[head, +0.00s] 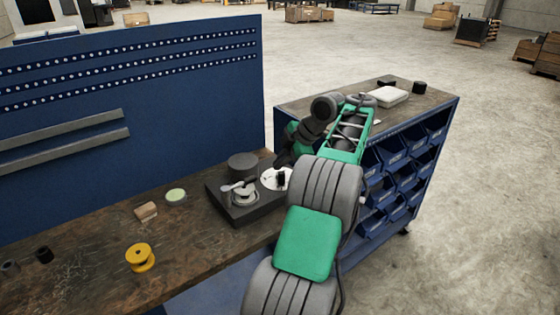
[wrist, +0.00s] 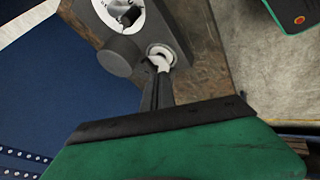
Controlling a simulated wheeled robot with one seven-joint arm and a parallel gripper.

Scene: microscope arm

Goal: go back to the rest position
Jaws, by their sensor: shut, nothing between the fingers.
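My gripper (wrist: 157,75) shows in the wrist view with its two dark fingers together and nothing between them. The fingertips are by a pale ring-shaped part of a dark device (wrist: 172,25); whether they touch it I cannot tell. In the head view the device (head: 232,209) sits on the workbench and has a dark round cylinder (head: 242,164), a white disc (head: 272,180) and a pale metal part (head: 243,195). My green and grey arm reaches over the bench's right end, and my fingers cannot be made out there.
A yellow spool (head: 140,257), a small brown block (head: 146,211) and a pale green disc (head: 176,195) lie on the workbench (head: 85,275). A blue panel (head: 190,120) stands behind it. A bin cabinet (head: 437,135) stands right of my arm. Open floor lies beyond.

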